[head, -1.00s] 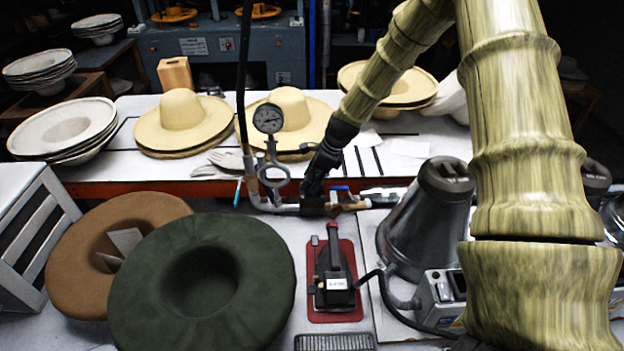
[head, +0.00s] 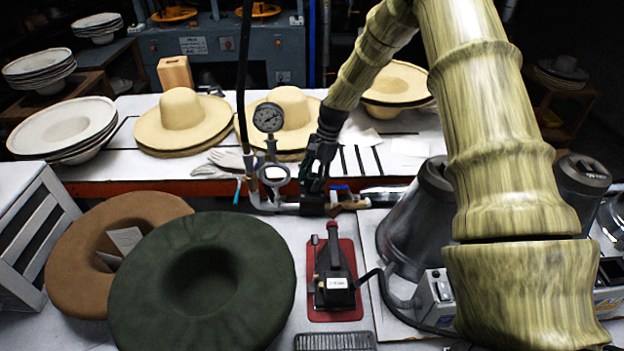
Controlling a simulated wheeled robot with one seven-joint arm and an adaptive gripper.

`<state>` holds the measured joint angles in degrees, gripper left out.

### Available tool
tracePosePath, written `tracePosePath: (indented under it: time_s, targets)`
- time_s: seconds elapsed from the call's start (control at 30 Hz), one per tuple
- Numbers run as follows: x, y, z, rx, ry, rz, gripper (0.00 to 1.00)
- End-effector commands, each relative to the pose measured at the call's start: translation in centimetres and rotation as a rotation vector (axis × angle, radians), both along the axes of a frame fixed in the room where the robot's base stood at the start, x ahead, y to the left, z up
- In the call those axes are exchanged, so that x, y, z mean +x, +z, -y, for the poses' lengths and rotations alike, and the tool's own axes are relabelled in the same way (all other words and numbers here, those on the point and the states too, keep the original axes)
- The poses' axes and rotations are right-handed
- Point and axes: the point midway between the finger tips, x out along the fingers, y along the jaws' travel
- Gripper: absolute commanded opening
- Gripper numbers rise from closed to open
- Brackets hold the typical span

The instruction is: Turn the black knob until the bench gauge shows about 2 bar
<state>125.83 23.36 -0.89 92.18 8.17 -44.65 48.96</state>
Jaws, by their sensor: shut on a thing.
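My gripper (head: 312,186) points down onto this fitting from above and is shut on the black knob. The knob is hidden by the dark fingers.
A black iron on a red mat (head: 318,312) sits in front of the fitting. A grey metal cone (head: 408,225) stands close on the right. Green (head: 140,300) and brown (head: 75,240) hats lie at left. Straw hats (head: 183,110) stand on the white table behind.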

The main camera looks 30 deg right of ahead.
Motion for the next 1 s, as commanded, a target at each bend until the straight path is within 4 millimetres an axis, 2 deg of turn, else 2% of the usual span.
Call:
tracePosePath:
  time_s: [1.0]
  targets:
    - [0.12,0.0,0.12,-0.004,0.926,0.001,0.23]
